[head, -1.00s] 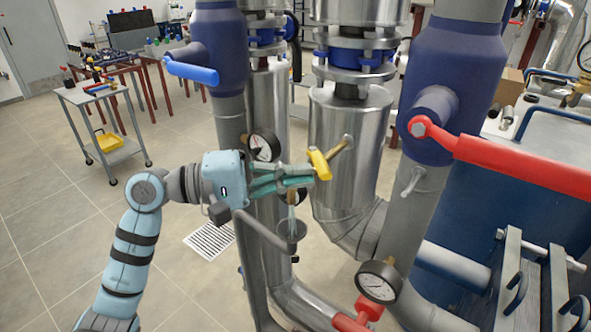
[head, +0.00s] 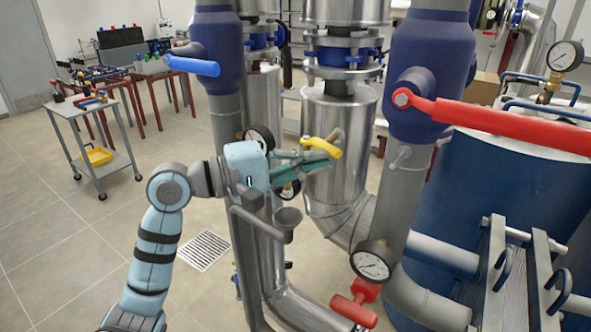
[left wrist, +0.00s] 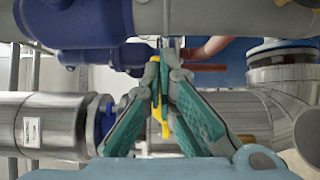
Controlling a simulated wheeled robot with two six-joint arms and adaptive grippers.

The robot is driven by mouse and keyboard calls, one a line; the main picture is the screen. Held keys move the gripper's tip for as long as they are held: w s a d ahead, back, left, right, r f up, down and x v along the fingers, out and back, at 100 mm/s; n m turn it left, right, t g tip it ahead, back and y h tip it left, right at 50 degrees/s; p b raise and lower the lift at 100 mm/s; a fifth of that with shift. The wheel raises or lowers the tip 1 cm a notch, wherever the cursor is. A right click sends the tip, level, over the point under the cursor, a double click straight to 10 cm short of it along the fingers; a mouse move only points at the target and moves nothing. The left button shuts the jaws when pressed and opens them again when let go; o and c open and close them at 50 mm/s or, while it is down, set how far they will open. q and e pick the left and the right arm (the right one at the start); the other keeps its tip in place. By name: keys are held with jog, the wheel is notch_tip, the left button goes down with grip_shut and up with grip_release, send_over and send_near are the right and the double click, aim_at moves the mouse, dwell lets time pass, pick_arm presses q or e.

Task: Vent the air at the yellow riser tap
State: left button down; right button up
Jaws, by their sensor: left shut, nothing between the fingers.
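The yellow riser tap handle (head: 322,147) sits on a short brass-coloured stub at the side of the silver clad riser. It also shows in the left wrist view (left wrist: 165,118), between and beyond the fingers. My left gripper (head: 325,160) comes in from the left, its green fingers shut and empty. In the head view its fingertips overlap the lower edge of the handle; whether they touch it I cannot tell. The left wrist view also shows my left gripper (left wrist: 160,65) with its fingertips together. My right gripper is in neither view.
Gauges (head: 371,261) are on the pipes. A blue lever (head: 193,66) and a long red lever (head: 500,125) stick out nearby. A floor grate (head: 203,250) lies left of the pipes.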

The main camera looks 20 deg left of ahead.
pick_arm(q)
jog(key=shift+b+x, duration=1.2)
jog(key=shift+x, duration=0.05)
jog(key=shift+w+a+f, duration=0.1)
jog(key=shift+w+f, duration=0.1)
jog(key=shift+w, duration=0.1)
